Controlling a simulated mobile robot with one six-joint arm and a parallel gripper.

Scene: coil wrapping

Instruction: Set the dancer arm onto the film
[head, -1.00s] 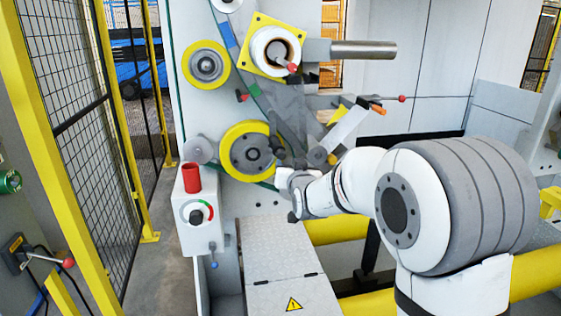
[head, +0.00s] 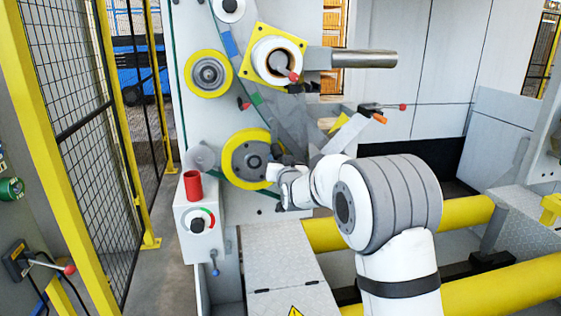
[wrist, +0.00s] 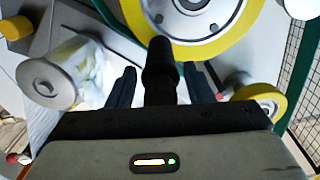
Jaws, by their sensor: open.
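In the wrist view, a black handle (wrist: 160,72) stands between my two fingers. It looks like the grip of the dancer arm, but I cannot tell for sure. My gripper (wrist: 160,86) is open, with one dark finger on each side of the handle and a gap at both sides. In the head view my gripper (head: 278,181) is at the lower right of the large yellow-rimmed roller (head: 247,158); its fingers are too small to make out. The translucent film (head: 290,118) hangs below the film roll (head: 277,58). It also shows in the wrist view, by a grey roller (wrist: 45,84).
A smaller yellow-rimmed roller (head: 209,74) is at the upper left. A control box (head: 199,232) with a red cylinder (head: 193,184) on it stands left of my gripper. A slanted lever (head: 345,135) is at the right. Yellow rails (head: 470,212) and a mesh fence (head: 75,120) flank the machine.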

